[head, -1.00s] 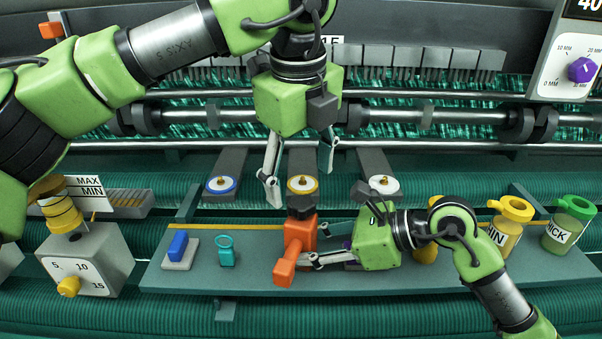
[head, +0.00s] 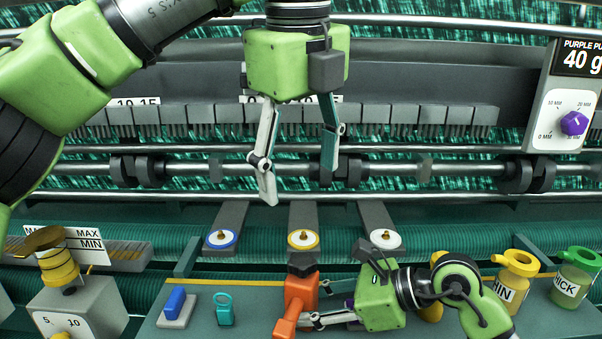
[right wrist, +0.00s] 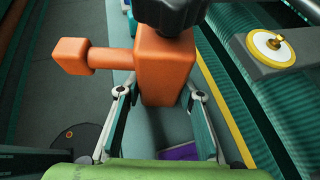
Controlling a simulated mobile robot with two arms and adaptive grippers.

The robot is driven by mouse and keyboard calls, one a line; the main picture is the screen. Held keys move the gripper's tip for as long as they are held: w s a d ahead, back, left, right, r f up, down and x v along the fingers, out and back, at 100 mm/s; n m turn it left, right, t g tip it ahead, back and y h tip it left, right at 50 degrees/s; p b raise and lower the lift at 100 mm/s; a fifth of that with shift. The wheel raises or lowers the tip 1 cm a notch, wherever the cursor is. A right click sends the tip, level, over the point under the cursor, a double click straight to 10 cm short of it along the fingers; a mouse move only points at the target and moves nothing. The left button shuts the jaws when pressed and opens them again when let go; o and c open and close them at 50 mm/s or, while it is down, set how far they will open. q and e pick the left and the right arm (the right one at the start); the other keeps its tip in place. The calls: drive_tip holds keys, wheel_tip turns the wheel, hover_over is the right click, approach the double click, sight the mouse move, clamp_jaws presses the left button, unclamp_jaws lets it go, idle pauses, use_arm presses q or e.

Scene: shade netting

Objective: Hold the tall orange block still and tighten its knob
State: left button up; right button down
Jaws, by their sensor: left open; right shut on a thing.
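The tall orange block (head: 301,289) stands upright on the grey-green shelf, with a side arm ending in an orange cube. Its dark knob (head: 302,263) sits on top; it also shows at the top of the right wrist view (right wrist: 167,12). My right gripper (head: 313,303) is shut on the block, with one finger on each side of the block (right wrist: 165,70) in the right wrist view. My left gripper (head: 297,190) is open and empty, pointing down, well above the knob and apart from it.
On the shelf (head: 255,318) are a blue block (head: 175,301) and a teal ringed piece (head: 224,309) to the left. Yellow (head: 512,275) and green (head: 575,278) jars stand right. Discs on arms (head: 303,239) lie behind the knob. A weighted dial box (head: 80,305) stands far left.

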drive_tip(key=c, duration=1.3)
unclamp_jaws()
drive_tip(key=shift+d, duration=0.1)
